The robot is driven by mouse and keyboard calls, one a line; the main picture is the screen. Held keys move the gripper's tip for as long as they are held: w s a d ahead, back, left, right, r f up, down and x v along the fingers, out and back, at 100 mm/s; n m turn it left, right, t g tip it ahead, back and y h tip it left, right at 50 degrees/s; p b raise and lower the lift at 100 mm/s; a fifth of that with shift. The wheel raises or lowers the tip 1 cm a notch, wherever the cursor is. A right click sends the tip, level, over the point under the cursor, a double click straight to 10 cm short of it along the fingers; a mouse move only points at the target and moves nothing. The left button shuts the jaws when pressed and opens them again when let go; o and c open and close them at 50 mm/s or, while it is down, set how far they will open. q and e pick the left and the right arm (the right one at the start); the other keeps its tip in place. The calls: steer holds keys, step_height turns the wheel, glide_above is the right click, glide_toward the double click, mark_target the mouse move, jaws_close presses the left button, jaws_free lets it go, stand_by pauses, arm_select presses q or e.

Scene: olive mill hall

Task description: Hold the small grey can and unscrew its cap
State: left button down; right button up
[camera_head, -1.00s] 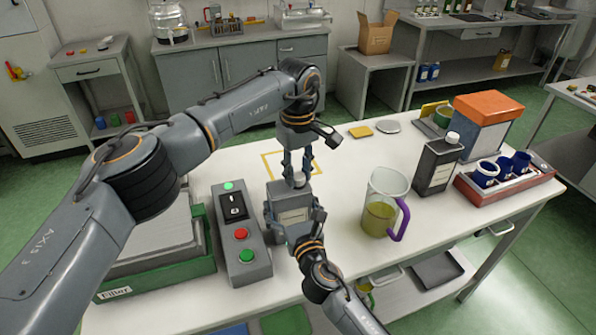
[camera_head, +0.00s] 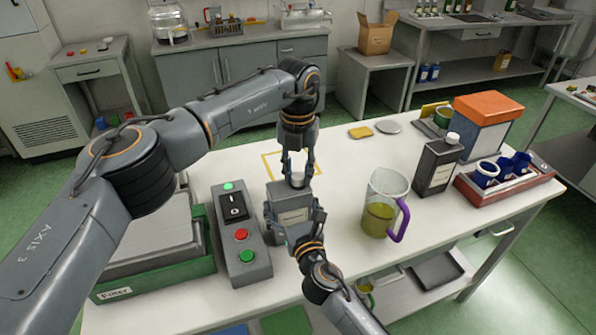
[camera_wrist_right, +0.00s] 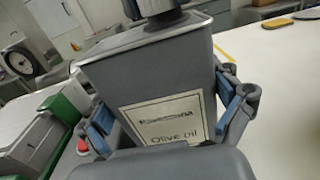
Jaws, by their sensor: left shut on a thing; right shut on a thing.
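The small grey can (camera_head: 291,205) stands upright on the white table, with a label that reads olive oil in the right wrist view (camera_wrist_right: 172,122). My right gripper (camera_head: 297,222) is shut on the can's body from the near side; its blue finger pads lie against both sides of the can in the right wrist view. My left gripper (camera_head: 298,173) points straight down over the can and is shut on the pale cap (camera_head: 298,181) at its top. The fingers hide part of the cap, and I cannot tell whether it still touches the can's neck.
A control box (camera_head: 240,240) with buttons stands close left of the can, beside a green filter tray (camera_head: 165,277). A jug (camera_head: 384,203) with a purple handle stands to the right, then a dark can (camera_head: 436,167) and a red tray (camera_head: 530,176) of blue cups.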

mark_target(298, 175)
arm_select(q)
steer(key=n, duration=0.6)
steer(key=shift+n, duration=0.3)
steer(key=shift+r, duration=0.2)
steer(key=shift+r, duration=0.95)
steer(key=shift+r, duration=2)
arm_select(e)
steer(key=o, duration=2.1)
steer(key=shift+c, duration=0.2)
